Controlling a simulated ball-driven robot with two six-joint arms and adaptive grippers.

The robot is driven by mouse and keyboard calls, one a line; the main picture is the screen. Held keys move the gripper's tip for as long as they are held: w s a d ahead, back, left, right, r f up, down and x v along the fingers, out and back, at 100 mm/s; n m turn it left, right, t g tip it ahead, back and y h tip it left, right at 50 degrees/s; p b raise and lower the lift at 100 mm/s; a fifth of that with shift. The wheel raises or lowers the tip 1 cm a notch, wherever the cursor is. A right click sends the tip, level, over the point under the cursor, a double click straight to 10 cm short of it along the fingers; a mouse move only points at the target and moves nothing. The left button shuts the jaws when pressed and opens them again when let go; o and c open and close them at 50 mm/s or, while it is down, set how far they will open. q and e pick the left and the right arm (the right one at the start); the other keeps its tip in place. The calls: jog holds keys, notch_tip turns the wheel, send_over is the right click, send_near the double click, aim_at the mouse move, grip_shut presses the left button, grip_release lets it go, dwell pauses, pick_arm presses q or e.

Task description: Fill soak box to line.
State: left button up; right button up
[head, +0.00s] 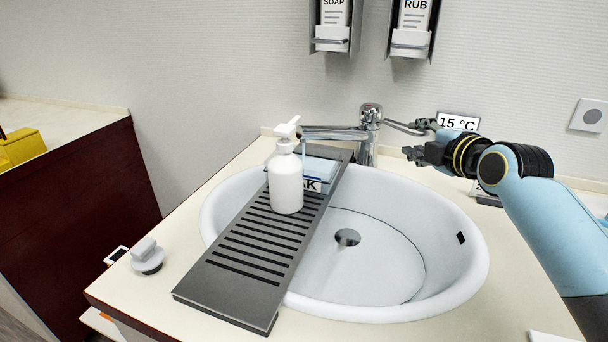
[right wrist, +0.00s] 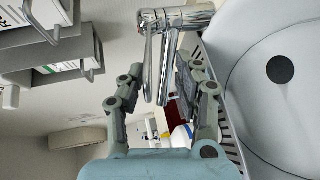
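The soak box (head: 322,168) is a pale box with a dark-lettered label, standing on the grey slatted rack (head: 237,285) across the sink. A white pump bottle (head: 286,188) stands in front of it and hides part of the box and label. The tap (head: 370,118) has its spout over the box, and a thin bluish stream (head: 304,148) shows below the spout. The box's water level cannot be told. My right gripper (head: 424,139) is at the lever (head: 404,127); in the right wrist view its fingers (right wrist: 160,95) are apart, with the lever showing between them. My left gripper is out of view.
The white sink basin (head: 450,270) has a drain (head: 347,237). A 15 °C display (head: 458,122) stands behind my right gripper. Two dispensers, soap (head: 333,25) and rub (head: 411,30), hang on the wall. A grey-white knobbed object (head: 147,256) sits on the left counter.

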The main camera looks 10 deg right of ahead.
jog(key=shift+r+p, duration=0.15)
jog(key=shift+p, duration=0.15)
jog(key=shift+s+r+p, duration=0.2)
jog(key=shift+s+p, duration=0.15)
jog(key=shift+p, duration=0.05)
jog(key=p+v, duration=0.4)
jog(key=v, duration=0.3)
dwell(0.3)
